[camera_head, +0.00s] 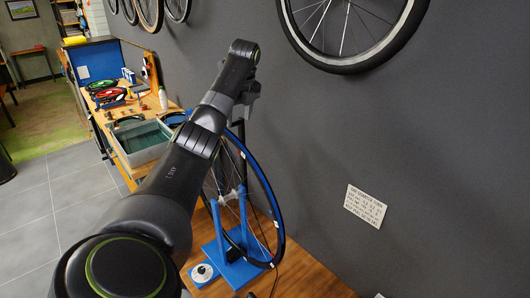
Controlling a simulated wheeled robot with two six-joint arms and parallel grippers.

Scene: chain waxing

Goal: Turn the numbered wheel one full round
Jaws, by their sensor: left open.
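The wheel (273,205) has a black tyre and blue rim with small white marks. It stands upright in a blue stand (240,268) on the wooden bench. Any numbers on the marks are too small to read. My left arm crosses in front and hides much of the wheel's left side. My left gripper (243,112) is open at the top of the wheel, partly hidden behind my own wrist. I cannot tell whether it touches the tyre. My right gripper is out of view.
A white round dial (203,272) sits on the stand's base at left. A grey bin (146,157) and a bench with tools lie farther back. The dark wall (400,120) runs close along the right, with a printed sign (365,206) and a hung wheel (352,66).

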